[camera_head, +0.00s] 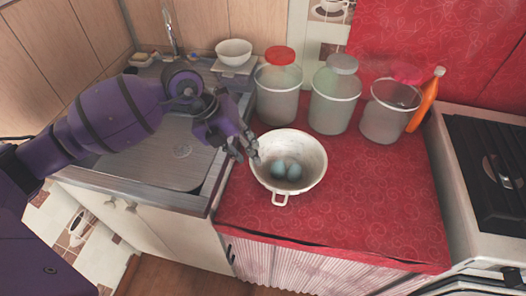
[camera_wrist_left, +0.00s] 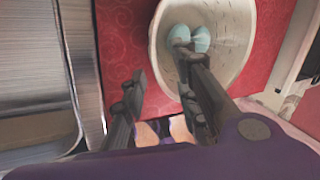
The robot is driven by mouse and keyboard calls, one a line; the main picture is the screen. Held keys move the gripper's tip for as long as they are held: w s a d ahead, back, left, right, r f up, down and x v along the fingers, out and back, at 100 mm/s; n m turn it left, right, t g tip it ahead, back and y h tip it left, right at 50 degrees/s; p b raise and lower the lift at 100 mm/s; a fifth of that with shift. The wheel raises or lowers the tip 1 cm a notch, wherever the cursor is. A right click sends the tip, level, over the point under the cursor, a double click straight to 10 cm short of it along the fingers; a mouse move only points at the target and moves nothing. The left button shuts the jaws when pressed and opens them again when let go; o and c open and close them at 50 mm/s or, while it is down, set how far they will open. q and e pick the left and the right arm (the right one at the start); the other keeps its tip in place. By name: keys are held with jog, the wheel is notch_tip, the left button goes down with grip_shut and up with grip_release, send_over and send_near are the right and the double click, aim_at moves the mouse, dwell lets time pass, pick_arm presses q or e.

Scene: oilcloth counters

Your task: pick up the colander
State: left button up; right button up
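The colander (camera_head: 304,150) is a white, perforated bowl with a small loop handle at its front. It stands on the red patterned cloth, and two pale blue, egg-like objects (camera_head: 293,172) lie in it. My left gripper (camera_head: 246,153) is at the colander's left rim with its fingers apart. In the left wrist view, the gripper (camera_wrist_left: 160,68) has one finger over the inside of the colander (camera_wrist_left: 236,48) and the other outside, over the cloth. The rim lies between them, and I cannot tell whether either finger touches it. My right gripper is not in view.
Behind the colander stand a red-lidded jar (camera_head: 277,97), a grey-lidded jar (camera_head: 334,101), a third jar (camera_head: 386,115) and an orange bottle (camera_head: 423,102). A sink counter (camera_head: 150,160) is at left, a stove (camera_head: 480,190) at right. The cloth (camera_head: 385,205) is clear right of the colander.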

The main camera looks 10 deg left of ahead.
pick_arm(q)
jog(key=shift+a+x, duration=0.15)
jog(key=shift+x, duration=1)
jog(key=shift+a+x, duration=0.15)
jog(key=shift+x, duration=1)
jog(key=shift+f, duration=0.1)
grip_shut()
